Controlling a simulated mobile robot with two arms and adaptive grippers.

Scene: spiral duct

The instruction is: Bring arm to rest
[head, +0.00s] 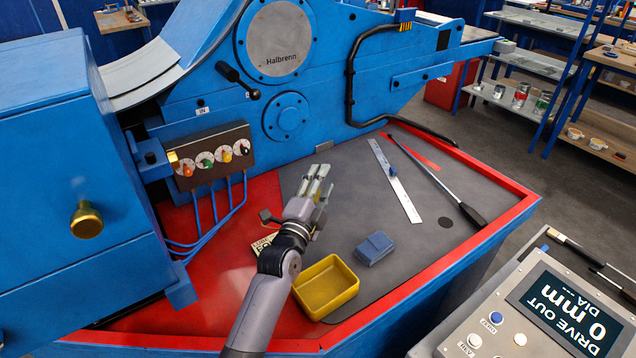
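My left arm (268,300) reaches in from the bottom of the head view. My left gripper (318,184) is over the red and grey bench top of the blue machine, pointing away from me. Its pale fingers look close together, but I cannot tell whether they are open or shut, or whether anything is between them. A yellow tray (326,309) stands just below and right of the gripper, apart from it. My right gripper is not in view.
A blue box (374,248), a steel ruler (396,182) and a black-handled rod (467,214) lie right of the gripper. A valve block (211,158) with coloured knobs is at left. A control panel (535,310) stands at bottom right.

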